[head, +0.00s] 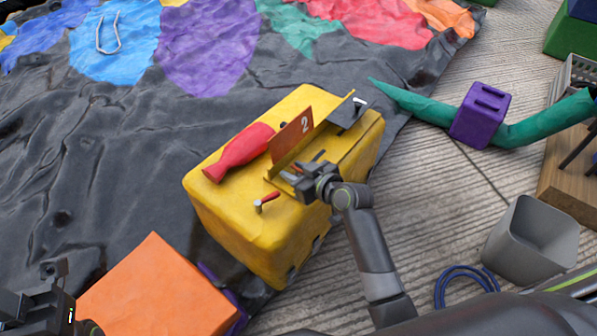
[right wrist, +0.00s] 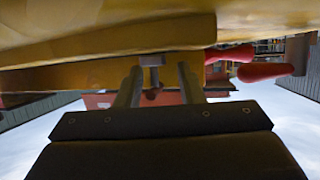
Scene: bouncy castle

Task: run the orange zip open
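A yellow padded block (head: 240,235) carries a narrow straight track (head: 325,128) along its top. An upright orange-red plate marked 2 (head: 292,136) stands beside the track. Zip teeth cannot be made out. My right gripper (head: 290,178) is low at the near end of the track. In the right wrist view its two fingers (right wrist: 158,80) stand apart, with a small grey tab (right wrist: 152,62) between their tips and a gap on the right side. Whether a finger touches the tab is unclear. My left gripper (head: 54,270) is at the bottom left, partly cut off, its fingers unclear.
A red bottle-shaped piece (head: 240,152) and a small red-handled peg (head: 267,200) are on the block close to my right gripper. A dark clip (head: 348,112) is at the track's far end. An orange block (head: 155,290) lies near my left gripper.

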